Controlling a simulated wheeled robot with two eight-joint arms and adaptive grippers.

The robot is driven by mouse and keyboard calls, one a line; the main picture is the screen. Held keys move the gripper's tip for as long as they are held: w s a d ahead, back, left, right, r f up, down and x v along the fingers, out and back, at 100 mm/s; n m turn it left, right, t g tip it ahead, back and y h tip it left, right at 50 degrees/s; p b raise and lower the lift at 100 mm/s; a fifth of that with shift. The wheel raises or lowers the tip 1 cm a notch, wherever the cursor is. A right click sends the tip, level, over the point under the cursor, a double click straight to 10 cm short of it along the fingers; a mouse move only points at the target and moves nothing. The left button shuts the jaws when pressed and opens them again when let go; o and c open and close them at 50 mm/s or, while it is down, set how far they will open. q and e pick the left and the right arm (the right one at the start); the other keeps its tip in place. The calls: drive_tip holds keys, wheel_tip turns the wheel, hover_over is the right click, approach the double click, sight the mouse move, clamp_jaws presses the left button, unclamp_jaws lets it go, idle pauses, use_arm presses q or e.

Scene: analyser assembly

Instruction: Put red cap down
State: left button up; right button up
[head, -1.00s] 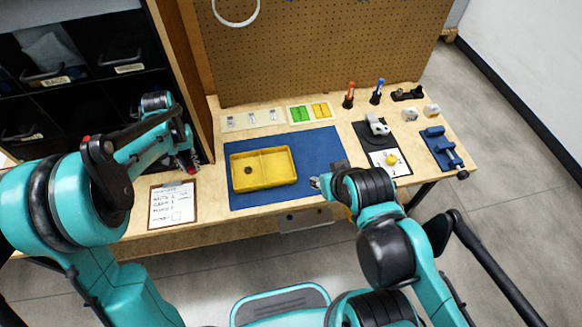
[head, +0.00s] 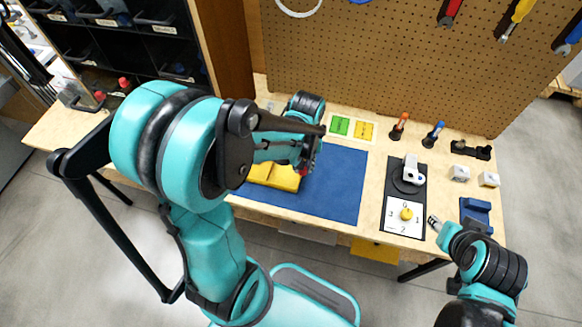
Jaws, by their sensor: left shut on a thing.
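My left gripper (head: 309,160) is shut on a small red cap (head: 304,171). It holds the cap above the yellow tray (head: 272,176), near the tray's right end. The fingers hide most of the cap, and my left arm hides much of the tray. I cannot tell how far the cap is above the tray. My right gripper (head: 433,222) is at the right, beside the white dial card with a yellow knob (head: 407,213). It is small here and I cannot tell whether it is open.
A blue mat (head: 343,190) lies under the tray, with bare room on its right. Green (head: 340,126) and yellow (head: 365,131) pieces lie behind it. Orange (head: 399,126) and blue (head: 433,135) tools stand upright at the back right. Dark shelves (head: 150,40) stand at the left.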

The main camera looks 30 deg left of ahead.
use_arm(q)
drive_tip(key=w+a+f+b, duration=0.1)
drive_tip(key=w+a+f, duration=0.1)
drive_tip(key=w+a+f+b, duration=0.1)
drive_tip(key=w+a+f, duration=0.1)
drive_tip(key=a, duration=0.1)
drive_tip(key=w+a+f+b, duration=0.2)
drive_tip(key=w+a+f, duration=0.1)
drive_tip(key=shift+a, duration=0.25)
drive_tip(key=shift+w+f+b, duration=0.1)
drive_tip(key=shift+f+b, duration=0.85)
drive_tip(key=shift+f, duration=1.1)
drive_tip(key=o, duration=0.3)
drive_tip(key=shift+f, duration=0.15)
drive_tip(key=o, duration=0.4)
